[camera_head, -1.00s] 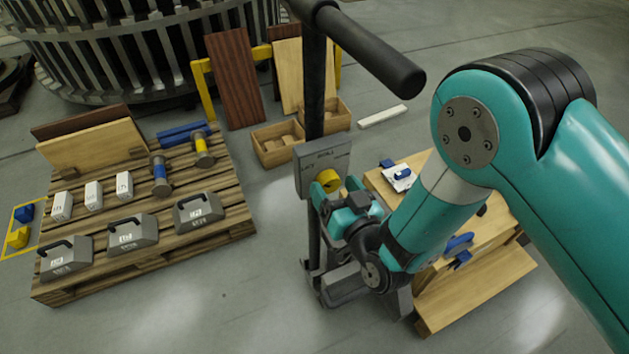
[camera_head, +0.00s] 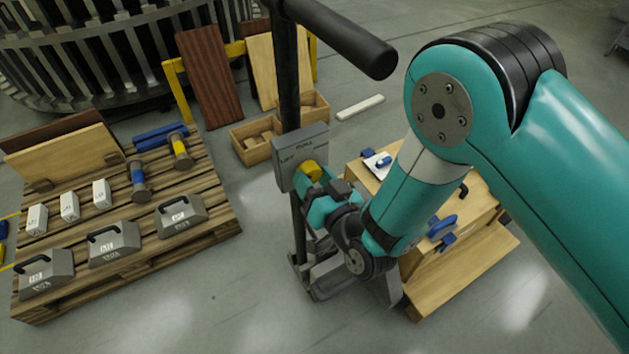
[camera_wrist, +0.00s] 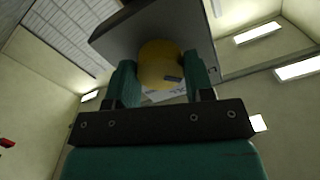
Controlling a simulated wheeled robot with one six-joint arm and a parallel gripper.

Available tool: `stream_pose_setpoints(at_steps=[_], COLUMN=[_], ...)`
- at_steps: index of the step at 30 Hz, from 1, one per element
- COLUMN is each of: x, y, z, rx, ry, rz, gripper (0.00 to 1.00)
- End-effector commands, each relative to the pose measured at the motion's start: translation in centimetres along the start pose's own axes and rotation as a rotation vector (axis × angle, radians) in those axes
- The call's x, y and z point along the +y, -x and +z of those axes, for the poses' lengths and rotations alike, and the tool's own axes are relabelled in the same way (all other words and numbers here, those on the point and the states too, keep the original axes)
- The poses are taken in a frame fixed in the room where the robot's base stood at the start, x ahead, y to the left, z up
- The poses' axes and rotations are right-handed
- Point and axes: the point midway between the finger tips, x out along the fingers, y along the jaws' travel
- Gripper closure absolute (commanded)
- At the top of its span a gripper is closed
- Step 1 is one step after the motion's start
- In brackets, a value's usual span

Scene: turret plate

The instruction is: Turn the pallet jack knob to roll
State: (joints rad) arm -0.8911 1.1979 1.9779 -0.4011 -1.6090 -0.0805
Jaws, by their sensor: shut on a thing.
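The yellow knob (camera_head: 312,168) sits on the grey label plate (camera_head: 287,177) of the dark pallet jack handle (camera_head: 290,85). The plate reads LIFT at its left and ROLL at its top. My gripper (camera_head: 317,180) is at the knob from the lower right. In the wrist view, the knob (camera_wrist: 160,60) is between the two teal fingers of my gripper (camera_wrist: 163,82), and a dark mark shows near its lower edge. The gripper is shut on the knob. My fingers hide part of the plate, and I cannot tell which label the knob points to.
A wooden pallet (camera_head: 225,222) with grey weights and white blocks stands at the left. A wooden bench (camera_head: 462,275) with blue parts is just right of the jack. Wooden crates (camera_head: 257,152) lie behind. Open floor is in front.

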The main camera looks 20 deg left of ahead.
Motion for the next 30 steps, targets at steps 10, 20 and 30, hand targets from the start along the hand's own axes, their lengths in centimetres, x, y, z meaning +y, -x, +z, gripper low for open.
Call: stream_pose_setpoints(at_steps=[10, 20, 30], x=[0.22, 0.13, 0.07], y=[0.07, 0.09, 0.13], z=[0.47, 0.36, 0.22], rx=[0.005, 0.007, 0.006], ry=[-0.280, -0.557, -0.731], rz=[0.000, 0.000, 0.001], gripper=[0.76, 0.76, 0.76])
